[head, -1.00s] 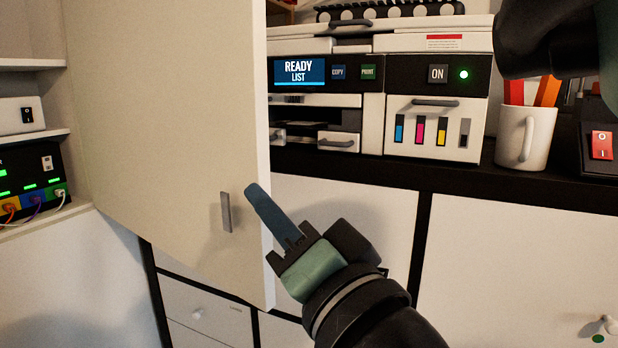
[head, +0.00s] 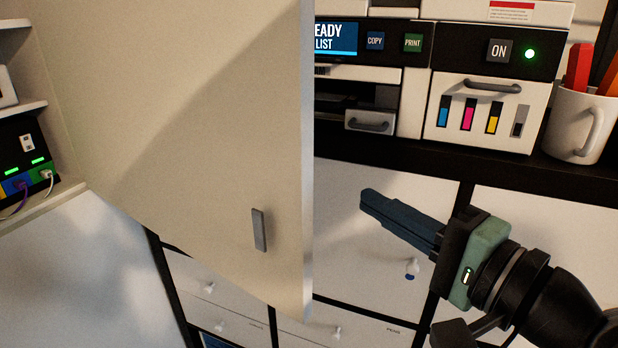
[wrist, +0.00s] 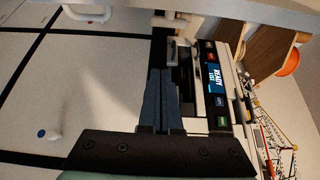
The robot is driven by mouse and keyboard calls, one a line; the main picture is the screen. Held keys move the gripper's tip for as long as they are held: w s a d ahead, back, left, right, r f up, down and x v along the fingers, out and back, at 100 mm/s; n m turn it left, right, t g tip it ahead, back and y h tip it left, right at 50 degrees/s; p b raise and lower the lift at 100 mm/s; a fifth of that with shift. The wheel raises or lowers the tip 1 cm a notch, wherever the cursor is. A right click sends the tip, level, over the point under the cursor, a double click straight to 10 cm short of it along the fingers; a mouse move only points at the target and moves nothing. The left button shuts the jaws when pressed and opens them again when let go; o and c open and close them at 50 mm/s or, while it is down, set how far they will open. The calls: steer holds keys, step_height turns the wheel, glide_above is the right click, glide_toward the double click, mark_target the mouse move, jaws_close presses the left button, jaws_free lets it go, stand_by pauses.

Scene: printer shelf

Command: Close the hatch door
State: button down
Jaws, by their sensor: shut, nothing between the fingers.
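The hatch door (head: 190,120) is a tall cream panel standing open at the left of the head view, with its free edge toward the middle. A small grey handle (head: 259,230) sits low on its face near that edge. My gripper (head: 368,200) is shut and empty, to the right of the door's free edge and apart from it in the picture. Its blue fingers point left toward the door. In the wrist view the shut fingers (wrist: 160,75) point up the picture; a pale edge runs across the top there, and I cannot tell for certain if it is the door.
A printer (head: 490,90) with a lit screen stands on a dark shelf at the back right, beside a white mug (head: 580,120). White drawers (head: 225,285) with round knobs lie below. A cabinet interior at the left holds a device with cables (head: 25,160).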

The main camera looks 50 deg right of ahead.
steer(key=w+a+p, duration=0.3)
steer(key=w+p, duration=0.1)
steer(key=w, duration=0.3)
stand_by(0.5)
